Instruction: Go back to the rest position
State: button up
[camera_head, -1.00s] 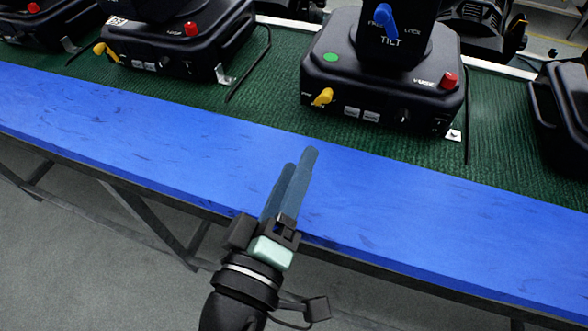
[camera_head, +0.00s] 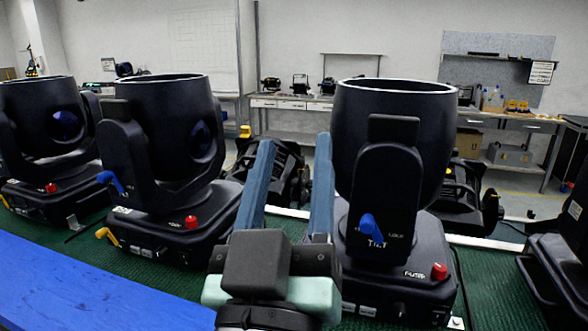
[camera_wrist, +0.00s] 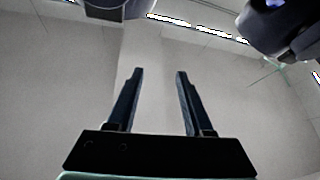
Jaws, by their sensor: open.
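My gripper (camera_head: 294,160) points upward in the head view, with its two blue fingers apart and nothing between them. It stands in front of a large black par can (camera_head: 392,120) with a blue tilt lever (camera_head: 370,230) and a red knob. In the wrist view my gripper (camera_wrist: 157,90) is also open and empty, with a bare pale wall or ceiling behind it. Parts of dark fixtures show at the top edge of the wrist view. The gripper touches nothing that I can see.
More par cans stand to the left (camera_head: 165,130) and far left (camera_head: 45,120) on the green mat (camera_head: 90,240). The blue table edge (camera_head: 60,285) runs along the lower left. Workbenches (camera_head: 300,102) stand against the back wall.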

jog(key=s+r+t+y+p, duration=0.1)
jog(key=r+p, duration=0.5)
jog(key=r, duration=0.6)
jog(key=s+r+m+t+y+p, duration=0.1)
jog(key=s+r+t+p, duration=0.2)
jog(key=r+p, duration=0.4)
notch_tip(320, 180, up, 6)
jog(key=shift+s+r+y, duration=0.2)
jog(key=shift+s+y, duration=0.2)
jog(key=shift+s, duration=0.1)
